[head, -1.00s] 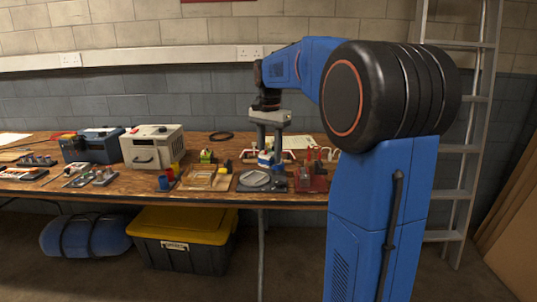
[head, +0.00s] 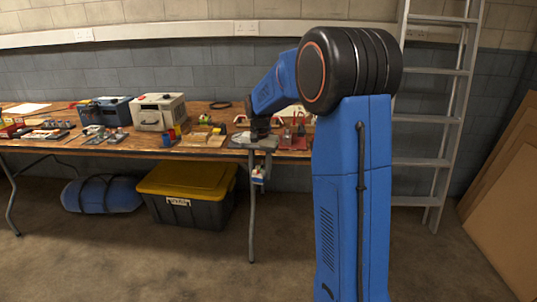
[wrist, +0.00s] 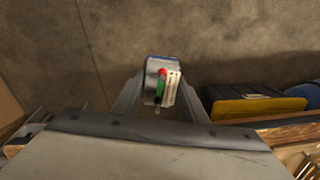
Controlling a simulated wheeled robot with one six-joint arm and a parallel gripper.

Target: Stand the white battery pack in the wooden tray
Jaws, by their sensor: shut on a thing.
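The battery pack (head: 258,177) shows white and blue, small, in my gripper (head: 258,168). In the wrist view the pack (wrist: 171,88) sits between the two fingers of my gripper (wrist: 160,100), with a pale label and red and green marks on its end. My gripper is shut on it and points down in front of the bench edge, with bare floor under it. A tan, shallow wooden tray (head: 203,139) lies near the front of the bench, left of my gripper. The inside of the tray is hard to make out.
The wooden bench (head: 95,150) carries a cream case (head: 158,112), a blue case (head: 104,111), a red and blue item (head: 168,137) and several small parts. A yellow-lidded box (head: 188,180) and a blue bag (head: 102,195) lie underneath. A ladder (head: 436,120) leans at right. The front floor is clear.

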